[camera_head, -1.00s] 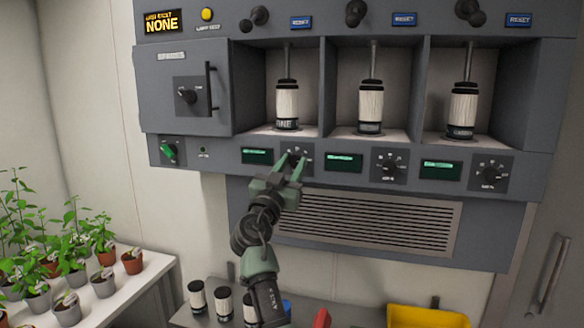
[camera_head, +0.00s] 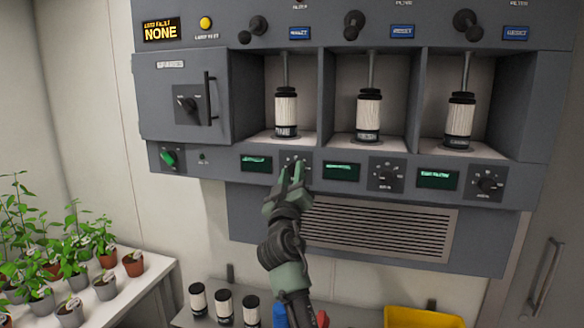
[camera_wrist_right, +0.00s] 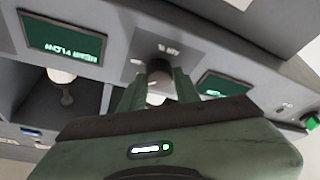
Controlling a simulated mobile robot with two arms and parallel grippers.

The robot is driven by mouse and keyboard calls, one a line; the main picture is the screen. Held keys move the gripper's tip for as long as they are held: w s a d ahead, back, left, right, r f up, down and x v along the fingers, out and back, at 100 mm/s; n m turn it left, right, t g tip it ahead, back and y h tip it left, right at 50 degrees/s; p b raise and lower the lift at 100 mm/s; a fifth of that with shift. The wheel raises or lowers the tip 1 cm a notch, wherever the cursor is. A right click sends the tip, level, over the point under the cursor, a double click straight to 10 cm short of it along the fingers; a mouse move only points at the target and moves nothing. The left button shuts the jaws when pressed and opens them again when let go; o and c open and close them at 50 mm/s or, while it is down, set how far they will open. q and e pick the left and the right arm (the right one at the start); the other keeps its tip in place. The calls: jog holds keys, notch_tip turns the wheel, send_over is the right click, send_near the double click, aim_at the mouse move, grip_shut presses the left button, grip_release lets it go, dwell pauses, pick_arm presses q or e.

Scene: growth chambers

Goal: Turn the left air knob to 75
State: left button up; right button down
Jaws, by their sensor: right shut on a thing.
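The left air knob is a dark round dial on a small panel under the left filter bay. In the head view my right gripper (camera_head: 292,170) is in front of it and hides most of it. In the right wrist view the knob (camera_wrist_right: 155,72) sits between the two green fingers (camera_wrist_right: 153,88), which are shut on it. The knob's pointer and setting cannot be read. A green display (camera_head: 256,163) is just left of the knob, its text too small to read. My left gripper is not in view.
Two similar knobs (camera_head: 387,174) (camera_head: 487,184) sit further right on the same strip. Filter cylinders (camera_head: 286,112) stand in the bays above. A vent grille (camera_head: 385,225) is below. Potted plants (camera_head: 133,263) stand on a bench at left, and a yellow bin (camera_head: 424,317) is at lower right.

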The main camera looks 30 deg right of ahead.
jog(key=shift+n, duration=0.4)
jog(key=c, duration=1)
grip_release()
jog(key=shift+c, duration=0.2)
jog(key=shift+s+a+f, duration=0.15)
jog(key=shift+s+f, duration=0.05)
jog(key=b+v, duration=0.3)
jog(key=v, duration=0.4)
jog(key=shift+s, duration=0.1)
